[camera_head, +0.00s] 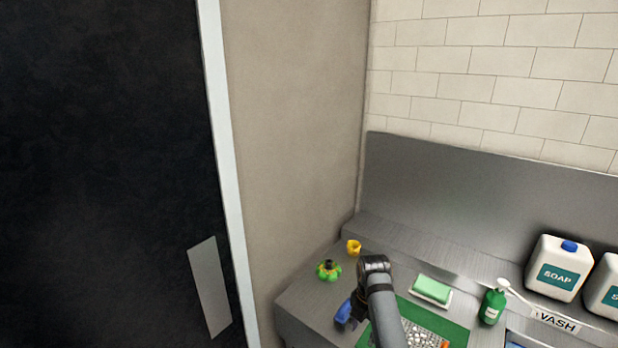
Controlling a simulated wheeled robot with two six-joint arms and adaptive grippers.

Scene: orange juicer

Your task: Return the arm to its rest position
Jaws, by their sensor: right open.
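My right arm (383,305) comes up from the bottom edge and bends over the steel counter (310,290). My right gripper (347,311) hangs at the left of the arm, low over the counter, and is open. A blue part shows at its end; I cannot tell whether that is a fingertip or a separate thing. I see nothing held in it. My left gripper is out of view.
A green and yellow item (328,271) and a small yellow cup (354,247) stand near the wall. A green sponge (432,289), a green bottle (492,307) and white soap jugs (558,268) are to the right. A green mat (455,334) lies beside the arm.

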